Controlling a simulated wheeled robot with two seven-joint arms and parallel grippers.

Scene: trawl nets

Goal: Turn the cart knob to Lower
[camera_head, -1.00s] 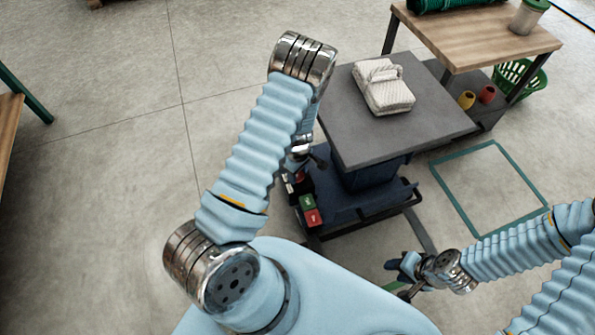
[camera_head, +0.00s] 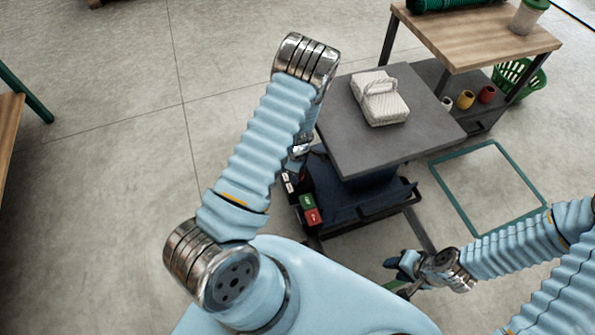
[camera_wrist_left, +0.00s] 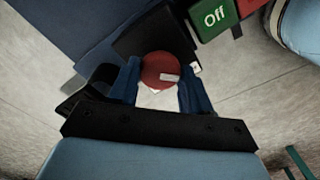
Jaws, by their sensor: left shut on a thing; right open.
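The cart (camera_head: 375,145) has a grey top with a white folded net bundle (camera_head: 380,100) on it. Its dark blue base (camera_head: 345,205) carries a control panel at the left end. The red round cart knob (camera_wrist_left: 160,68) shows in the left wrist view, with a white mark pointing right. My left gripper (camera_wrist_left: 157,88) is shut on the knob, one blue finger on each side. In the head view my left arm hides the knob and most of this gripper. My right gripper (camera_head: 402,274) is open and empty, low in front of the cart.
A green basket (camera_head: 528,77) is at right. A green floor outline (camera_head: 465,208) encloses bare floor.

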